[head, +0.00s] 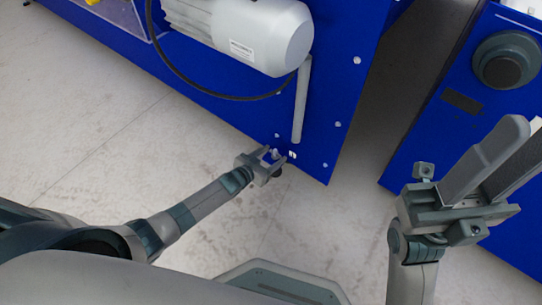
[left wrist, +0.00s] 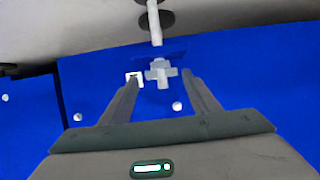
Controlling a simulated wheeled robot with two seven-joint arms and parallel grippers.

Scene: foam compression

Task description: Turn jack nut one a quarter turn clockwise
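That gripper is open. In the head view my left gripper (head: 275,155) is at the machine's lower corner, and the nut (head: 275,153) is small and partly hidden by the fingers. A dark round foot (head: 278,173) shows just below. My right gripper (head: 526,130) is open and empty at the right, away from the nut.
The blue machine (head: 335,110) carries a grey motor (head: 250,35), a black cable and a grey bar (head: 301,105). A white label (left wrist: 133,79) is beside the nut. A second blue unit (head: 425,150) with a dark knob stands right. The pale floor (head: 130,130) is clear.

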